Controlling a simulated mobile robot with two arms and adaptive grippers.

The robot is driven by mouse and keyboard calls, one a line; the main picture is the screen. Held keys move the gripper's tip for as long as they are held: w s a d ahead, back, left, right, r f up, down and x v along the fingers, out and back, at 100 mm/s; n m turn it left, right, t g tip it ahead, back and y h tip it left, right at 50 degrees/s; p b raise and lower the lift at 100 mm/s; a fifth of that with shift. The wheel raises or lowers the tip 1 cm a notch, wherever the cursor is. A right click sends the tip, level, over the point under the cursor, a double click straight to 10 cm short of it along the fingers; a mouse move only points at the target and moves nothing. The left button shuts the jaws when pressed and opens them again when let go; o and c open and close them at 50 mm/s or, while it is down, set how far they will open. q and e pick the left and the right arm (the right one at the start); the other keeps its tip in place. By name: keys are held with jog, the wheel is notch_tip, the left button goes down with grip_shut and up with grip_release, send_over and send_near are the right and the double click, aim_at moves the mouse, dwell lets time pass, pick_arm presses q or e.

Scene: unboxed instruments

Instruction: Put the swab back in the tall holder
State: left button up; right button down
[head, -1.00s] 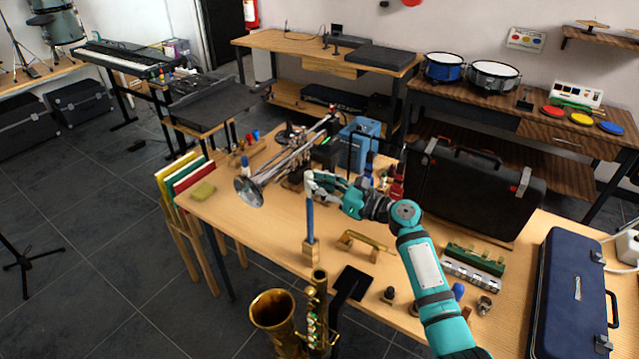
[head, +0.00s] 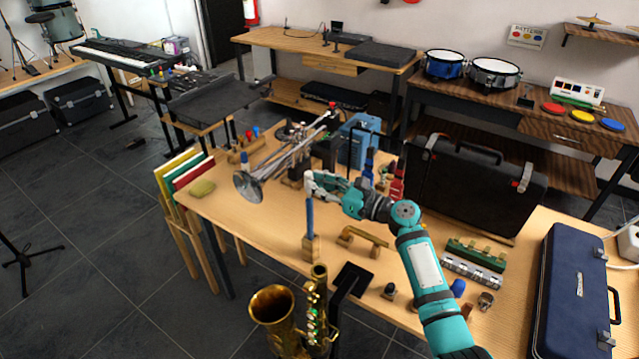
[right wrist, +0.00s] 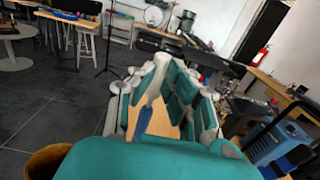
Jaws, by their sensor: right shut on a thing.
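The blue swab (head: 310,218) is long, thin and nearly upright in the head view. Its lower end meets the top of the tall wooden holder (head: 311,249) near the table's front edge; I cannot tell how deep it sits in it. My right gripper (head: 311,186) is shut on the swab's upper end, above the holder. In the right wrist view, the swab (right wrist: 144,119) shows between the fingers, and the holder cannot be made out. My left gripper is not in view.
A trumpet (head: 247,185) lies left of my right gripper on the wooden table. A brass-coloured handle-like piece (head: 365,238) stands right of the holder. A saxophone (head: 272,306) stands in front of the table. A black case (head: 465,190) is behind my right arm.

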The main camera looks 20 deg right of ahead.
jog(key=shift+f+b, duration=0.75)
jog(key=shift+f, duration=0.35)
dwell(0.7)
jog(key=c, duration=1.6)
grip_release()
jog(key=shift+o, duration=0.2)
jog(key=shift+d, duration=0.1)
jog(key=v, duration=1.2)
